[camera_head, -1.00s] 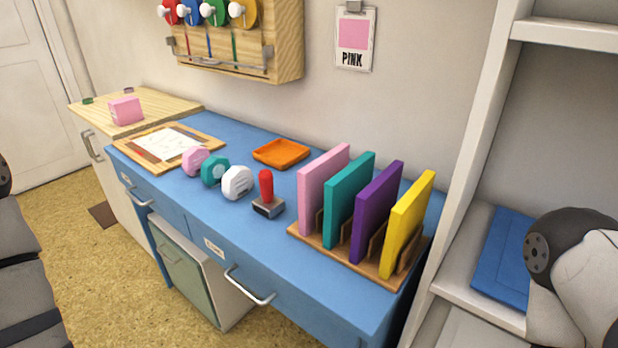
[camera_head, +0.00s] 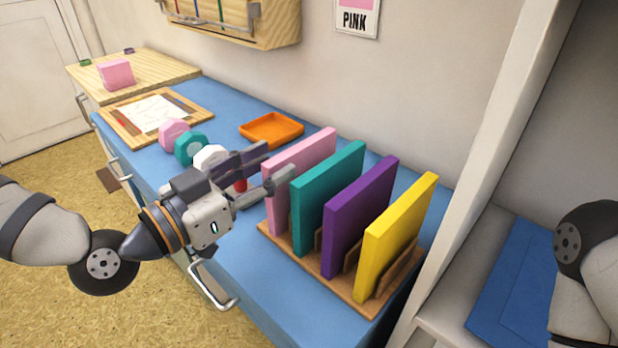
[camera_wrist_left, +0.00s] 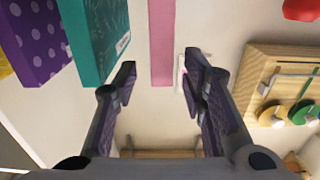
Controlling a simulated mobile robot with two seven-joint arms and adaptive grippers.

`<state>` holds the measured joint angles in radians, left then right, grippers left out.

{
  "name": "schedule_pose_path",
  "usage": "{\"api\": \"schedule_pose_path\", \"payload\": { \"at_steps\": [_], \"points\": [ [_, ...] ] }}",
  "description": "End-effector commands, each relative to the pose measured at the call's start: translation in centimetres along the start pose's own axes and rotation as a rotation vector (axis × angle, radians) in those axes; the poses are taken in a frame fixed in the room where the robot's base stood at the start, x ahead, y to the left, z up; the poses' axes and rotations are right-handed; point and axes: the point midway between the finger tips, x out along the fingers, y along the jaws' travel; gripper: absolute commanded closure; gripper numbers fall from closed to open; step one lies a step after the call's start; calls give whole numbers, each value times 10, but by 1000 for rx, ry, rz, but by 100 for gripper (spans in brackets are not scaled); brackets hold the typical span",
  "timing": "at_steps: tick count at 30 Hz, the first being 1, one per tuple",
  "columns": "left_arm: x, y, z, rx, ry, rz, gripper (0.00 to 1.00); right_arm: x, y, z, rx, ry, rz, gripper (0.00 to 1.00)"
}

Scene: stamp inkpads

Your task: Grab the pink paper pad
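The pink paper pad (camera_head: 304,151) stands upright at the left end of a wooden rack (camera_head: 330,283) on the blue desk. My left gripper (camera_head: 280,164) is at the pad's near left side in the head view, with its fingers spread. In the left wrist view the pink pad (camera_wrist_left: 162,45) appears as a narrow strip beyond and between the open fingertips (camera_wrist_left: 158,80). No contact with the pad is clear. The near part of the pad is partly hidden by a finger. My right gripper is out of view; only part of my right arm shows at the right edge.
Close to the pink pad stands a teal pad (camera_head: 327,200), then a purple pad (camera_head: 360,217) and a yellow pad (camera_head: 398,237). An orange tray (camera_head: 271,131) lies behind my gripper. A red-handled stamp is mostly hidden by my gripper. A shelf unit (camera_head: 500,150) rises at the right.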

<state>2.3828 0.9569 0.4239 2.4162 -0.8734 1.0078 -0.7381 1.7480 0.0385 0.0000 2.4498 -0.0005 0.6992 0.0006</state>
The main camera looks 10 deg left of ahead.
Motion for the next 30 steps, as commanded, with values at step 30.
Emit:
{"api": "schedule_pose_path", "payload": {
  "at_steps": [30],
  "points": [
    [74, -2, 1, -1, 0, 0, 100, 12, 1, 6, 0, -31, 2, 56]
  ]
}}
